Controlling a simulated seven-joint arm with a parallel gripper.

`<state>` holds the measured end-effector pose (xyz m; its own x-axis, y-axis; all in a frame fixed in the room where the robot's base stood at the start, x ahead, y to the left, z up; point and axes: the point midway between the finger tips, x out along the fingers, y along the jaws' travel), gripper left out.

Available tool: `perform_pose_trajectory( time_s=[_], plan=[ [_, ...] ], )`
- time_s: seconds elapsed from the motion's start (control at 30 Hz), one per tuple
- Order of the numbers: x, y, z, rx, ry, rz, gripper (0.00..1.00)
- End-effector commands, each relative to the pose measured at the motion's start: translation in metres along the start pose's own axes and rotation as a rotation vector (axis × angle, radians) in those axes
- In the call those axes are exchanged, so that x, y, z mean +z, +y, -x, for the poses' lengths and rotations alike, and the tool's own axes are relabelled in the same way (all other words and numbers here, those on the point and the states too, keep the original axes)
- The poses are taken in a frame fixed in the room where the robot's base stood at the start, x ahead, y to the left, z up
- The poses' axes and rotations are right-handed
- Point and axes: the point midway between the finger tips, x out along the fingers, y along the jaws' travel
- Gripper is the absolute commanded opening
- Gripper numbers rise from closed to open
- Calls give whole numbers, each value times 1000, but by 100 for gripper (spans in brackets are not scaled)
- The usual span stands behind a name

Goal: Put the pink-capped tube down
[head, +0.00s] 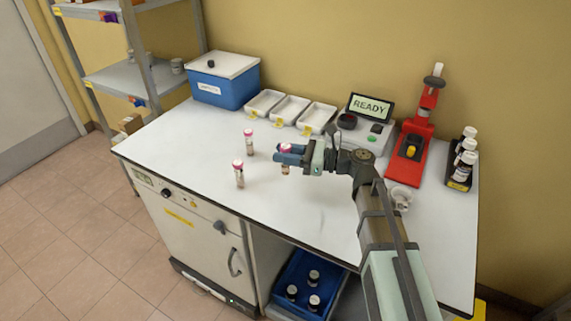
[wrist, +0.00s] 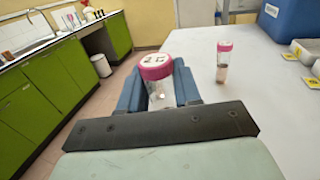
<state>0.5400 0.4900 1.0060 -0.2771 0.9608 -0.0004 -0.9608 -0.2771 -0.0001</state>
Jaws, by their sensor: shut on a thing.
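My gripper (head: 288,155) is over the white table, its blue fingers shut on a pink-capped tube (head: 285,170). Two other pink-capped tubes stand upright to the left, one farther back (head: 249,144) and one nearer the front (head: 239,175). One standing tube (wrist: 222,62) also shows in the wrist view.
Three white trays (head: 318,117) with yellow labels line the back, beside a blue box (head: 225,85). A device reading READY (head: 369,106), a red stand (head: 412,145) and dark bottles (head: 463,165) are at right. The table's front middle (head: 290,215) is clear.

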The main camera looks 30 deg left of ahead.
Motion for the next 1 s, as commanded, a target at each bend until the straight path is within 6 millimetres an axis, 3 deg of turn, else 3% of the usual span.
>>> perform_pose_trajectory(
  time_s=[0.3,0.63,0.77,1.0],
  plan=[
    [32,0,0,0,-1,1,4],
    [38,-5,10,-16,0,-1,4],
    [38,-18,34,-55,-1,0,4],
    [39,-45,103,-163,-1,3,4]
  ],
)
